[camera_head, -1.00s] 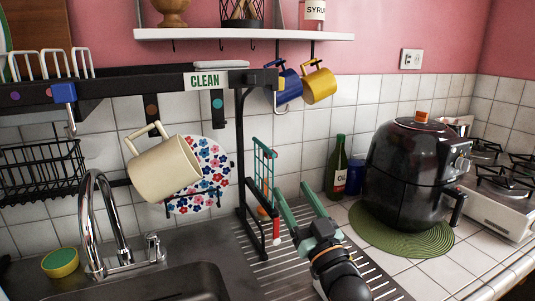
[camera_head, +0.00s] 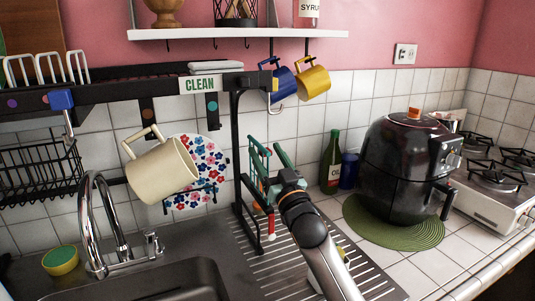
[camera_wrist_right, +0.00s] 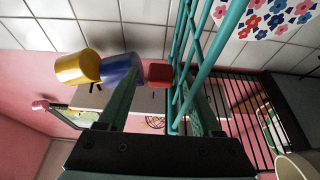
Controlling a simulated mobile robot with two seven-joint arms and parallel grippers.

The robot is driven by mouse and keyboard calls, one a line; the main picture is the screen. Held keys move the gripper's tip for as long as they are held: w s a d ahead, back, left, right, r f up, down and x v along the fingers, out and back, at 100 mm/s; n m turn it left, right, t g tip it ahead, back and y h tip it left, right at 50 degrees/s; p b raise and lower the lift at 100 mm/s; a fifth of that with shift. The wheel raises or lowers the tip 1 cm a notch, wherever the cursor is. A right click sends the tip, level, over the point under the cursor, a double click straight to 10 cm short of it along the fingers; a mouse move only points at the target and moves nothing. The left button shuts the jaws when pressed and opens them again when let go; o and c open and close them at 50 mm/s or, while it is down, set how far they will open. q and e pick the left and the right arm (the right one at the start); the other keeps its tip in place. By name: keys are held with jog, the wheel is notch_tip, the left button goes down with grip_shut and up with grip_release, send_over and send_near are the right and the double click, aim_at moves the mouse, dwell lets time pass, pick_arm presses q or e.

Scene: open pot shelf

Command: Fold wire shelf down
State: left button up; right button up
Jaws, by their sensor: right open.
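The teal wire shelf (camera_head: 258,165) stands folded upright against the black post of the rack in the head view. It also crosses the right wrist view as long teal rods (camera_wrist_right: 203,62). My right gripper (camera_head: 276,172) is at the shelf's right side, its green fingers partly hidden by the wrist. In the right wrist view, the gripper (camera_wrist_right: 160,85) is open, with the shelf's rods between the fingers, close to the right finger. Whether the rods touch a finger I cannot tell. My left gripper is not in view.
A black rack with a CLEAN sign (camera_head: 200,85) spans the sink. A cream mug (camera_head: 163,170) and a flowered plate (camera_head: 212,155) are left of the shelf. Blue (camera_head: 281,84) and yellow mugs (camera_head: 313,84) hang above. An oil bottle (camera_head: 331,163) and air fryer (camera_head: 405,170) stand right.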

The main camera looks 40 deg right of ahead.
jog(key=shift+c, duration=0.2)
grip_shut()
dwell(0.3)
dwell(0.8)
